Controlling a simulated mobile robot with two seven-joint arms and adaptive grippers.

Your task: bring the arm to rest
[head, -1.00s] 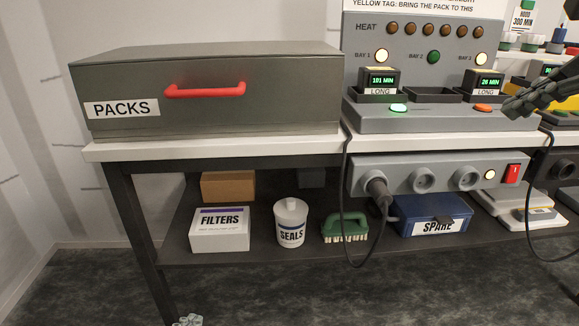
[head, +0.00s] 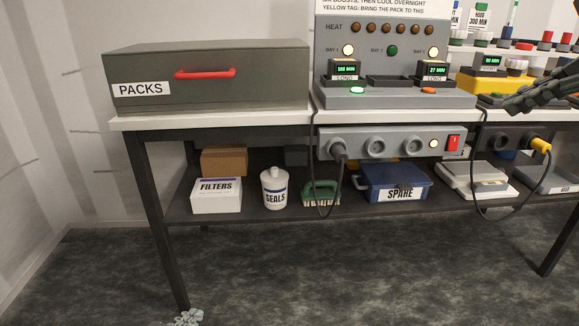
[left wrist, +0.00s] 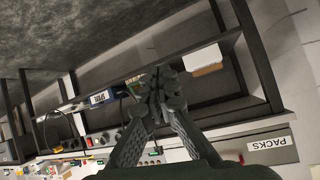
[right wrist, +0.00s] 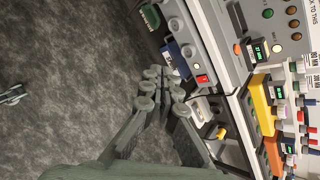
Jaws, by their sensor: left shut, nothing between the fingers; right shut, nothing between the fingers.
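My left gripper (head: 187,317) shows only as its tips at the bottom edge of the head view, over the floor in front of the bench. In the left wrist view its fingers (left wrist: 158,88) are together with nothing between them. My right gripper (head: 512,104) is at the right of the head view, in front of the bench equipment. In the right wrist view its fingers (right wrist: 163,85) are closed and empty. No object is held by either gripper.
A grey PACKS box (head: 215,90) with a red handle stands on the left of the bench. A heater console (head: 400,97) stands to its right, with cables hanging below. The lower shelf holds a FILTERS box (head: 216,197), SEALS tub (head: 275,190) and SPARE box (head: 395,183). The front floor (head: 370,270) is clear.

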